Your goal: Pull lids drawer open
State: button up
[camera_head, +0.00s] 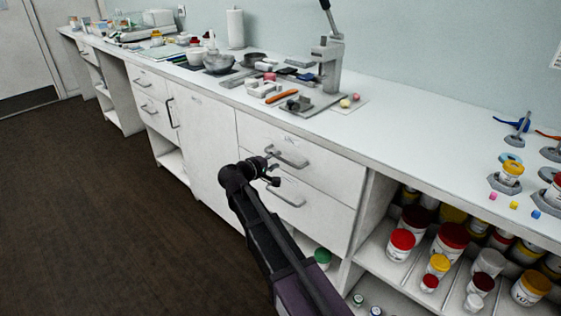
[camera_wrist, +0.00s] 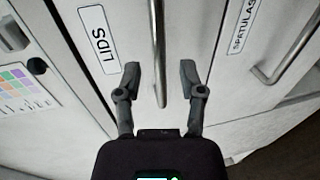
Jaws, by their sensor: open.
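The lids drawer (camera_head: 325,163) is the upper white drawer in the head view, and its front looks flush with the cabinet. Its LIDS label (camera_wrist: 98,38) reads clearly in the wrist view. The grey bar handle (camera_head: 289,159) of this drawer also shows in the wrist view (camera_wrist: 157,40), where its end lies between my fingers. My gripper (camera_head: 272,167) is at this handle, and in the wrist view its two fingers (camera_wrist: 161,80) stand apart on either side of the bar. Whether either finger touches the bar cannot be told.
The spatulas drawer (camera_head: 318,207) is just below, with its own handle (camera_head: 286,194). A lever press (camera_head: 331,65) and small items stand on the counter above. Open shelves at right hold several tubs (camera_head: 451,238). The dark floor (camera_head: 95,210) at left is clear.

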jog(key=shift+x, duration=1.15)
